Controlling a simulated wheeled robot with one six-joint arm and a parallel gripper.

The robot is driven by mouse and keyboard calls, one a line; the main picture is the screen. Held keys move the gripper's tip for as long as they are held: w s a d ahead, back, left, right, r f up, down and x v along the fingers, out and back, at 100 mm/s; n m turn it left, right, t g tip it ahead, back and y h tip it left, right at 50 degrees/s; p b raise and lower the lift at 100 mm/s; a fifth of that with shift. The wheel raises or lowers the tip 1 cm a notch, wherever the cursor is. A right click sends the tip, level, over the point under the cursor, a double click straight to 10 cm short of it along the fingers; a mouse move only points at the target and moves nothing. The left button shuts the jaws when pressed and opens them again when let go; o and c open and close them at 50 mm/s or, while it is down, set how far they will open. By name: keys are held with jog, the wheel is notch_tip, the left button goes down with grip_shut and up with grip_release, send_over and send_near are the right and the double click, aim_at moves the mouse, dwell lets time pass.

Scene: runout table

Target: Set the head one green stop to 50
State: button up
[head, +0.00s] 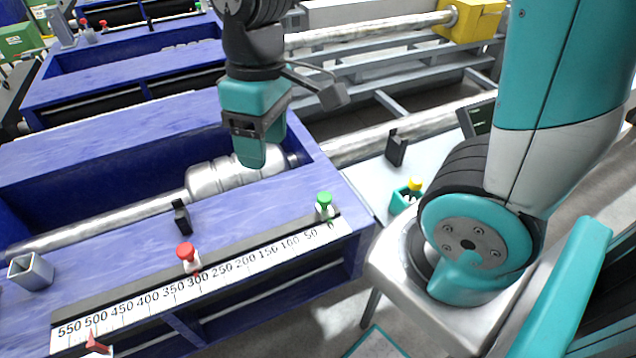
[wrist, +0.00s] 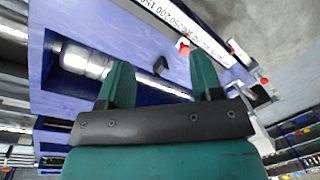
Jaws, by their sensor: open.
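The green stop (head: 324,205) stands upright on the near blue bench's rail, at the right end of the printed scale (head: 222,271), close to the 0 mark and right of 50. A red-topped stop (head: 187,255) stands on the same rail near 300; a red-topped stop also shows in the wrist view (wrist: 183,46). My gripper (head: 250,158) is open and empty, above the silver roller part behind the rail, up and left of the green stop. In the wrist view its two teal fingers (wrist: 160,82) are spread apart. I cannot make out the green stop there.
A silver roller (head: 215,177) lies in the bench trough. Black upright brackets stand behind the rail (head: 181,217) and on the white surface (head: 396,148). A small teal holder with a yellow top (head: 410,192) sits right.

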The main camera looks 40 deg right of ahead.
aim_at(324, 196)
jog(key=w+d+f+g+h+p, duration=0.2)
jog(key=w+d+f+g+h, duration=0.1)
jog(key=w+d+f, duration=0.6)
jog(key=shift+m+h, duration=0.3)
jog(key=x, duration=0.5)
jog(key=s+p+x, duration=0.1)
jog(key=x, duration=0.4)
jog(key=s+d+r+x, duration=0.1)
jog(key=x, duration=0.5)
jog(key=shift+f+p, duration=0.15)
jog(key=shift+p, duration=0.2)
grip_shut()
jog(key=a, duration=0.2)
jog(key=w+a, duration=0.1)
jog(key=a, duration=0.1)
jog(key=shift+w+a, duration=0.2)
jog(key=shift+a, duration=0.2)
grip_release()
